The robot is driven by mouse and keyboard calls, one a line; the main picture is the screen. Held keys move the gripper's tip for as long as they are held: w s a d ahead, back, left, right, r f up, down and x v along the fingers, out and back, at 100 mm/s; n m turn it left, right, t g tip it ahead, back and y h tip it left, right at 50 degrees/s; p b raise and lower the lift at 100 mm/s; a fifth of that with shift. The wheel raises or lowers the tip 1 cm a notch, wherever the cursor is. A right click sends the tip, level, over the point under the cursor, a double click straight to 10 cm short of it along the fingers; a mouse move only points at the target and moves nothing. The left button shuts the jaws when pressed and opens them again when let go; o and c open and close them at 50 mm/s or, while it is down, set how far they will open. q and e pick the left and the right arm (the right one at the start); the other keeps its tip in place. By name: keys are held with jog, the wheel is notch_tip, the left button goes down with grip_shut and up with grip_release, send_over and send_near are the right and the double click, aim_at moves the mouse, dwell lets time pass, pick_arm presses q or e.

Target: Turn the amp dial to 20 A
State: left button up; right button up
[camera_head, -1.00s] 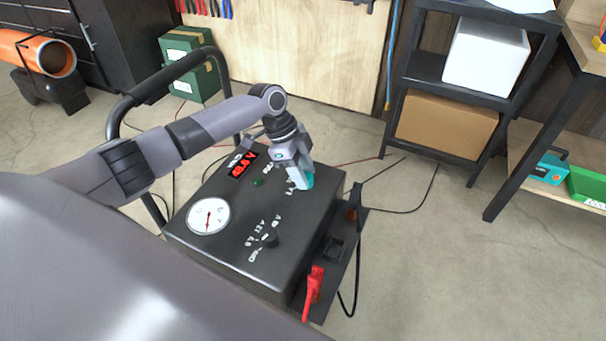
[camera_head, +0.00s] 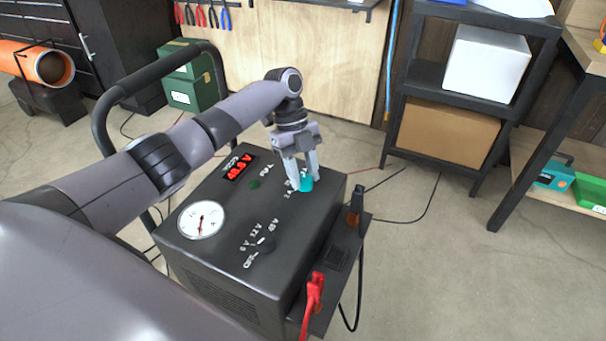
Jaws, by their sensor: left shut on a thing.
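My left gripper (camera_head: 304,184) points down at the top panel of a dark charger box (camera_head: 210,245). Its fingers are shut on a teal dial (camera_head: 307,184) near the panel's back right edge, which I take to be the amp dial. Most of its scale print is hidden by the fingers, so its setting cannot be read. A red display (camera_head: 239,168) reads about 48 V. My right gripper is not in view.
A side shelf on the box holds a red clamp (camera_head: 314,292) and a black clamp (camera_head: 356,203) with cables. The cart's black handle (camera_head: 150,88) rises behind left.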

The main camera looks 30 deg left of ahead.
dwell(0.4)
pick_arm(q)
jog(key=o, duration=1)
jog(key=v, duration=0.7)
jog(key=shift+r, duration=0.1)
